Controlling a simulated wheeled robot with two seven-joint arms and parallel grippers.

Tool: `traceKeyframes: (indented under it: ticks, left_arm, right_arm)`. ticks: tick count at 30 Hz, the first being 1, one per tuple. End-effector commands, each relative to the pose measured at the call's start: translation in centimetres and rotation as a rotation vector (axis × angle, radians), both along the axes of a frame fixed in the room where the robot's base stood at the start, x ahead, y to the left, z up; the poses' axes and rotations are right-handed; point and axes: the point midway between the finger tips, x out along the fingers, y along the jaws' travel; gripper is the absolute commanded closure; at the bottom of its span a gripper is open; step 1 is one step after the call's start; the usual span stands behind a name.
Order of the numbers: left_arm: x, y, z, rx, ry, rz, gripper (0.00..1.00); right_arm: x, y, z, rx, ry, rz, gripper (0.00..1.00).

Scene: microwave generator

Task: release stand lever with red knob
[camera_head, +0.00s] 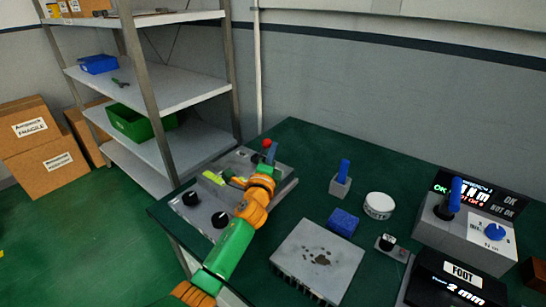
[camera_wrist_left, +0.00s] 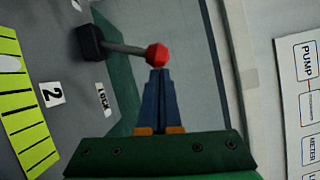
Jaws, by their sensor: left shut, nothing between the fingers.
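The stand lever's red knob (camera_head: 267,143) shows at the back of the grey control panel (camera_head: 205,208) on the table. In the left wrist view the red knob (camera_wrist_left: 157,55) sits on the end of a grey rod (camera_wrist_left: 124,48) that comes from a black pivot block (camera_wrist_left: 90,42). My left gripper (camera_head: 268,160) is over the panel at the knob. In the left wrist view its fingertips (camera_wrist_left: 159,72) are shut together just below the knob, with nothing between them. They look close to the knob; whether they touch it I cannot tell. My right gripper is not in view.
Black dials (camera_head: 190,198) sit on the panel's near left. A yellow-green scale (camera_wrist_left: 22,100) lies beside the lever. To the right stand a grey finned block (camera_head: 318,262), a blue block (camera_head: 342,222), a blue-handled stand (camera_head: 341,181) and a white round tin (camera_head: 379,205). A shelf (camera_head: 150,85) stands behind.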

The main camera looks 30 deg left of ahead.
Motion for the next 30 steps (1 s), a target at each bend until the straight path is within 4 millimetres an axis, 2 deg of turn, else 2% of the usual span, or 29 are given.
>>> traceKeyframes:
  ticks: [1, 6, 12, 18, 30]
  left_arm:
    - [0.3, 0.2, 1.0, -0.031, 0.003, 0.001, 1.00]
    - [1.0, 1.3, 2.3, -0.180, 0.015, 0.004, 1.00]
    - [1.1, 2.9, 2.9, -0.369, 0.030, 0.004, 1.00]
    - [1.2, 4.6, 2.9, -0.395, 0.032, 0.003, 1.00]
    - [1.4, 6.9, 2.9, -0.394, 0.030, 0.002, 1.00]
  right_arm:
    - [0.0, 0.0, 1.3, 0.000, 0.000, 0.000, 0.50]
    - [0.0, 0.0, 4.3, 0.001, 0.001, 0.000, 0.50]
    - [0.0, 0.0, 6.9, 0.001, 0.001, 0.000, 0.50]
    - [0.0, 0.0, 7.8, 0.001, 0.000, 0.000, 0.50]
    - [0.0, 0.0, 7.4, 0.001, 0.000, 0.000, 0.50]
